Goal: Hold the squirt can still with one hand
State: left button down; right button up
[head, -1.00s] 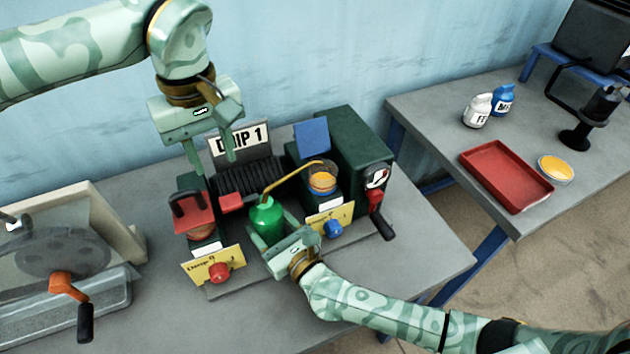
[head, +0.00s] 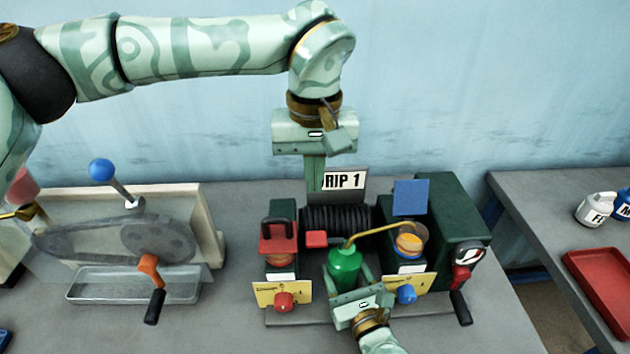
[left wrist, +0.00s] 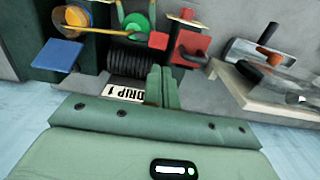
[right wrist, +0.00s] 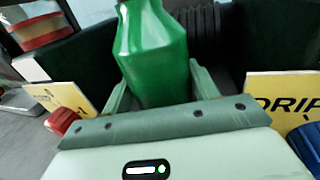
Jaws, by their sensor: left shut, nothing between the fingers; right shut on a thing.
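The green squirt can (head: 345,268) stands upright in front of the dark ribbed cylinder, its long brass spout reaching up and right over the orange-filled cup (head: 410,243). My right gripper (head: 349,285) is shut around the can's body from the front; the can also fills the middle of the right wrist view (right wrist: 152,50).
The drip rig has a red-lidded cup (head: 279,240), a red knob (head: 284,301), a blue knob (head: 406,294) and a crank (head: 462,280) at its right. A machine with a tray (head: 135,286) stands left. A red tray (head: 600,280) and white bottle (head: 597,208) are on the right table.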

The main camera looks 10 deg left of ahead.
aim_at(309, 237)
pick_arm(q)
notch_tip(309, 237, down, 12)
jog(key=shift+r, duration=0.25)
dwell(0.3)
jog(key=shift+a+f+h, duration=0.4)
jog(key=shift+h, duration=0.2)
jog(key=shift+s+a+f, duration=0.15)
jog(key=shift+a+f, duration=0.1)
jog(key=shift+f, duration=0.3)
jog(key=shift+r, duration=0.95)
notch_tip(309, 237, up, 14)
